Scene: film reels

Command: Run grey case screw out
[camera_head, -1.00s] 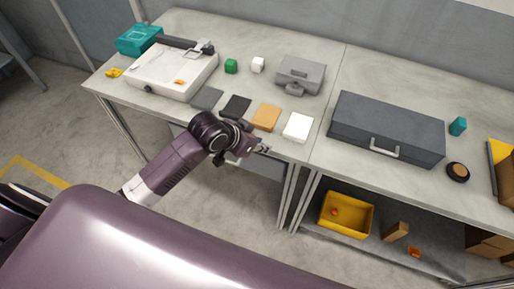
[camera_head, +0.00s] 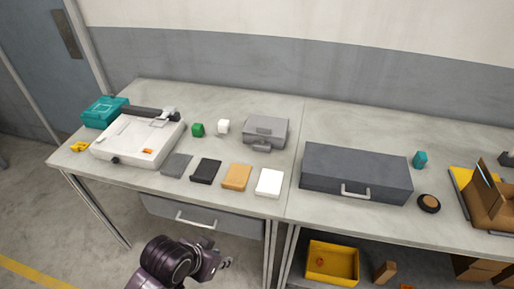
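A small light-grey case (camera_head: 266,131) with a handle at its front sits on the bench, left of the seam between the two bench tops. A larger dark-grey case (camera_head: 357,170) with a pale front handle lies shut to its right. I cannot make out a screw on either case. My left gripper (camera_head: 224,263) is low in front of the bench, below the top's front edge and apart from both cases. Its fingers are too small to tell whether they are open. My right gripper is not in view.
A white device (camera_head: 138,140) and a teal box (camera_head: 104,112) stand at the left. Grey, black, orange and white flat pieces (camera_head: 269,183) line the front edge. A drawer (camera_head: 205,217) is below; a yellow bin (camera_head: 332,262) sits on the lower shelf.

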